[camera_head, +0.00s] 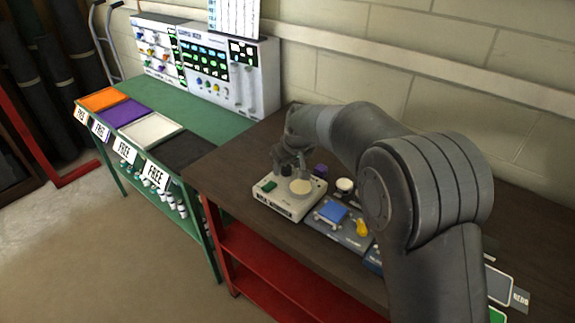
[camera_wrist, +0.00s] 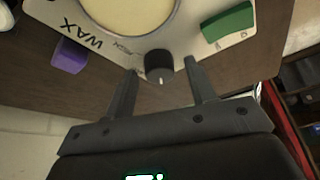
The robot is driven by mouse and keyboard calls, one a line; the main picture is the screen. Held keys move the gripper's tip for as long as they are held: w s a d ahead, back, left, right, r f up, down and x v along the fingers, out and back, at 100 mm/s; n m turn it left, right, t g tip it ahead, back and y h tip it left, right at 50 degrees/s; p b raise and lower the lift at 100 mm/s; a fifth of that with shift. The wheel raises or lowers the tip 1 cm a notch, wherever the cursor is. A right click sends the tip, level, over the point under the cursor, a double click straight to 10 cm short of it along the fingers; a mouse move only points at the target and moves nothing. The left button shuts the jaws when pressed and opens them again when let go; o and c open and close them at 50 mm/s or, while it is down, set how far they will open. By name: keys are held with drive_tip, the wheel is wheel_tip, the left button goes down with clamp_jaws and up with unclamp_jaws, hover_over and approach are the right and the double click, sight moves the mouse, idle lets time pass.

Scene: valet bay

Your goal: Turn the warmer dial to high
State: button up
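The wax warmer (camera_head: 287,201) is a cream box on the dark wooden bench, with a round pot of pale wax (camera_head: 300,187) and a green switch (camera_head: 268,186). In the wrist view its panel (camera_wrist: 197,52) reads "WAX" and the green switch (camera_wrist: 228,22) sits at the right. The black dial (camera_wrist: 159,66) has a pale pointer mark facing down toward my gripper. My gripper (camera_wrist: 163,78) is open, with one finger on each side of the dial. A gap shows beside each finger; contact is not visible. In the head view my gripper (camera_head: 290,165) is over the warmer's back edge.
A purple block (camera_head: 320,170) and a white round knob (camera_head: 345,185) stand close behind the warmer. A blue block (camera_head: 332,211) and a yellow item (camera_head: 361,228) lie to its right. A green bench with trays (camera_head: 153,129) stands to the left.

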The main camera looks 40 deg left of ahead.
drive_tip(key=c, duration=0.9)
